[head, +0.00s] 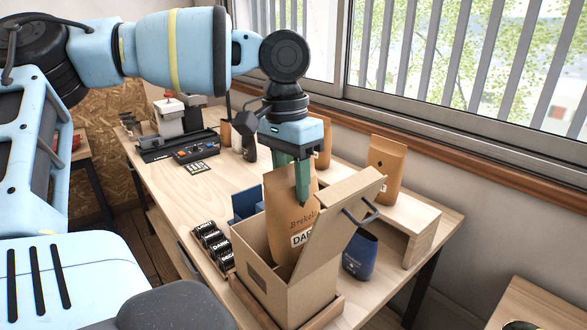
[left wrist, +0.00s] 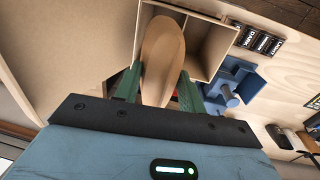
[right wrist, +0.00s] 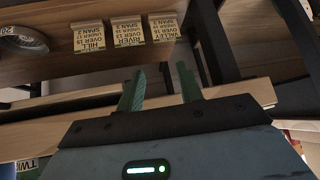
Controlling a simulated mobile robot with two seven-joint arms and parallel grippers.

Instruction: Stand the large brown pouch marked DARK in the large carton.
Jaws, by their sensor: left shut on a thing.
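The large brown pouch (head: 286,205), with a white label whose visible letters begin "DA", is upright in the head view. My left gripper (head: 293,180) is shut on its top, one green finger on each side. The pouch's lower part is inside the open large carton (head: 262,270), hidden by the front wall and a raised flap. The left wrist view looks down on the pouch (left wrist: 163,60) at one side of the carton (left wrist: 212,35), which has a divider. I cannot tell whether its base touches the floor. My right gripper (right wrist: 160,72) is open and empty.
Dark labelled tins (head: 211,243) and a blue holder (head: 245,203) stand left of the carton. A blue pouch (head: 360,256) is at its right. Another brown pouch (head: 387,170) stands on a wooden riser (head: 425,222). Small labelled boxes (right wrist: 130,32) are near my right gripper.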

